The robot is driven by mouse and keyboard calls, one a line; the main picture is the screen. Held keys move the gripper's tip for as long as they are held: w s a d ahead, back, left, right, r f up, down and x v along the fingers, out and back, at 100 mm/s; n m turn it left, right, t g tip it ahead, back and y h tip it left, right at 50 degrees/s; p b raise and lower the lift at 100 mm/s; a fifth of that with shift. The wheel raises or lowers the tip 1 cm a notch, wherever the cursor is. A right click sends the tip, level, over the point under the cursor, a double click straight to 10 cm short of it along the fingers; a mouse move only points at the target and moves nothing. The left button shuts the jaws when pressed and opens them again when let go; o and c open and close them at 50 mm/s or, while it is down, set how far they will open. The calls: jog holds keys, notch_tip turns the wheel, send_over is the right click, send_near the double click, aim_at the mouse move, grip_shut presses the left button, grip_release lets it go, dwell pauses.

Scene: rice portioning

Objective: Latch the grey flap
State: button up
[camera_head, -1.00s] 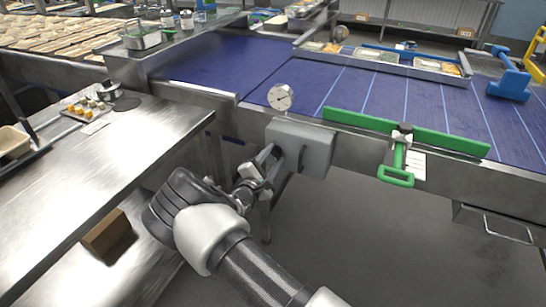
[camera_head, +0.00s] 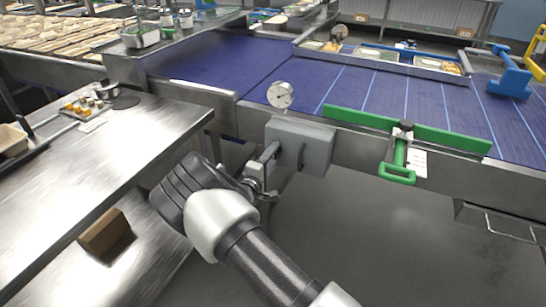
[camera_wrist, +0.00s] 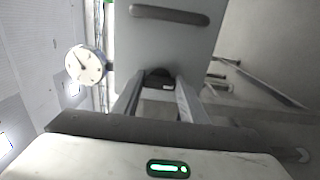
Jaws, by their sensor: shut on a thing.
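The grey flap (camera_head: 312,150) looks like a box-like grey cover on the side of the conveyor, with a dark slot-shaped handle on its face. In the wrist view the flap (camera_wrist: 165,45) fills the upper middle, its slot near the top. My gripper (camera_head: 270,153) is at the flap's left side. Its two fingers (camera_wrist: 158,95) reach to the flap's near edge, on either side of a small dark piece (camera_wrist: 158,78) there, and are shut on it. The exact contact is small and partly hidden by the fingers.
A round dial gauge (camera_head: 280,95) stands just above the flap and also shows in the wrist view (camera_wrist: 86,65). A green handle (camera_head: 397,172) hangs to the right under a green bar (camera_head: 450,140). A steel table (camera_head: 90,170) lies left. The floor at right is open.

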dwell(0.4)
jog(key=o, duration=1)
jog(key=shift+o, duration=0.2)
jog(key=p+v, duration=0.2)
jog(key=v, duration=1.5)
jog(key=shift+s, duration=0.25)
jog(key=shift+a, duration=0.1)
